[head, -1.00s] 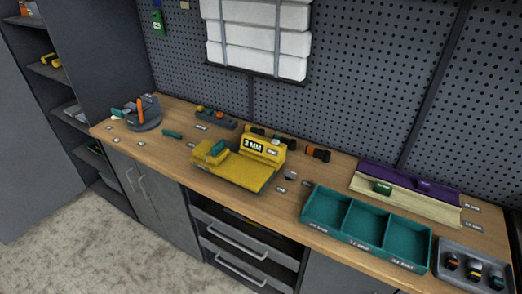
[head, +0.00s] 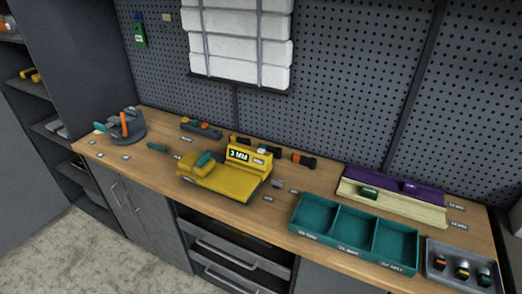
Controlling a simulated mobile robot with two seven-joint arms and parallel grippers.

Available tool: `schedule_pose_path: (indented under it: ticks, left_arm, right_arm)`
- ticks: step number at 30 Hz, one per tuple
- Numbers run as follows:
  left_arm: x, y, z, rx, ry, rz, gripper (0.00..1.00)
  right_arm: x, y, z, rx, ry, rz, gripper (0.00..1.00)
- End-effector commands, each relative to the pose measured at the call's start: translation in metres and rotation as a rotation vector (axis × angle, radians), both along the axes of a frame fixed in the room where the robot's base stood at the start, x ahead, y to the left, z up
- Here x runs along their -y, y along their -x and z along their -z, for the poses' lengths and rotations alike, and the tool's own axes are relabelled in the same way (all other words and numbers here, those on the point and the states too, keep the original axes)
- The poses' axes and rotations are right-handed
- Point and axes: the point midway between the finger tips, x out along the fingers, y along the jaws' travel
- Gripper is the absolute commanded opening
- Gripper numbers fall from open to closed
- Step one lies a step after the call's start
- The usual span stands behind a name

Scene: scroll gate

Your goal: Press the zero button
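A yellow measuring device (head: 222,184) sits on the workbench near the middle of the head view. Its raised back part carries a small display (head: 239,155) with dark characters that are hard to read. To the right of the display is a small pale label (head: 258,161), too small to read. A small pale button-like piece (head: 263,150) shows at the top of the raised part; I cannot tell whether it is the zero button. Neither of my grippers is in view.
A teal three-compartment tray (head: 352,256) stands right of the device, with a grey tray (head: 432,262) of small parts beyond it. A purple and cream rail (head: 395,200) lies behind. A round grey holder (head: 124,130) stands at the left end. Drawers and cabinets are below the workbench (head: 150,168).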

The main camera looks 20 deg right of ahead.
Motion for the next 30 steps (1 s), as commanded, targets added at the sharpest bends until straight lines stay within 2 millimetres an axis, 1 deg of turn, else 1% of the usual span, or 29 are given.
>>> schedule_pose_path:
  ticks: [1, 2, 3, 30]
  left_arm:
    - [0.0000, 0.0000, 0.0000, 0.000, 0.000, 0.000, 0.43]
    - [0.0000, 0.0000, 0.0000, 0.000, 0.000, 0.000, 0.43]
    - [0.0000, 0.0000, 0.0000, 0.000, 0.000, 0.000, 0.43]
    - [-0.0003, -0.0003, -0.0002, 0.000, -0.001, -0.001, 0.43]
  right_arm:
    - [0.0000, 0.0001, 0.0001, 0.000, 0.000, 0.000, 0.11]
    - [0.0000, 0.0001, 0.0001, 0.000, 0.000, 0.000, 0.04]
    - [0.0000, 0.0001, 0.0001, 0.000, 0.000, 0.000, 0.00]
    - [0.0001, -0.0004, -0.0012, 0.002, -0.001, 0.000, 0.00]
